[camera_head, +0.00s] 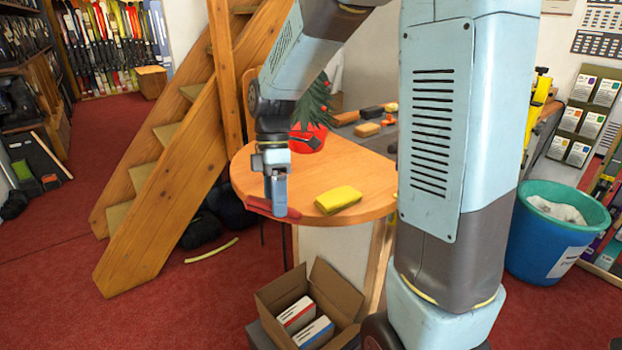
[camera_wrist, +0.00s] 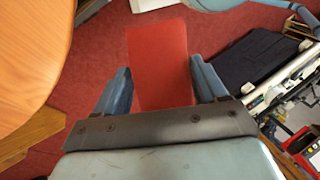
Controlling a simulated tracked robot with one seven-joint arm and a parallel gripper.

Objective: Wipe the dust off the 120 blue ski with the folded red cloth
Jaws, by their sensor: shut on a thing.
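My gripper (camera_head: 277,197) points down at the front left edge of the round wooden table. It is shut on the folded red cloth (camera_head: 258,206), which sticks out to both sides of the fingers. In the wrist view the red cloth (camera_wrist: 158,55) shows as a flat red strip between the two blue-grey fingers of my gripper (camera_wrist: 160,82), with the red floor behind it. I cannot tell whether the cloth touches the table. I cannot pick out the 120 blue ski; a rack of skis (camera_head: 115,40) stands at the back left, too small to read.
The round table (camera_head: 240,172) holds a folded yellow cloth (camera_head: 338,199) and a red pot (camera_head: 308,138) with a plant. An open cardboard box (camera_head: 340,296) stands in front below. Wooden stairs (camera_head: 165,195) are left. A teal bin (camera_head: 540,245) stands right. Red floor is free at left.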

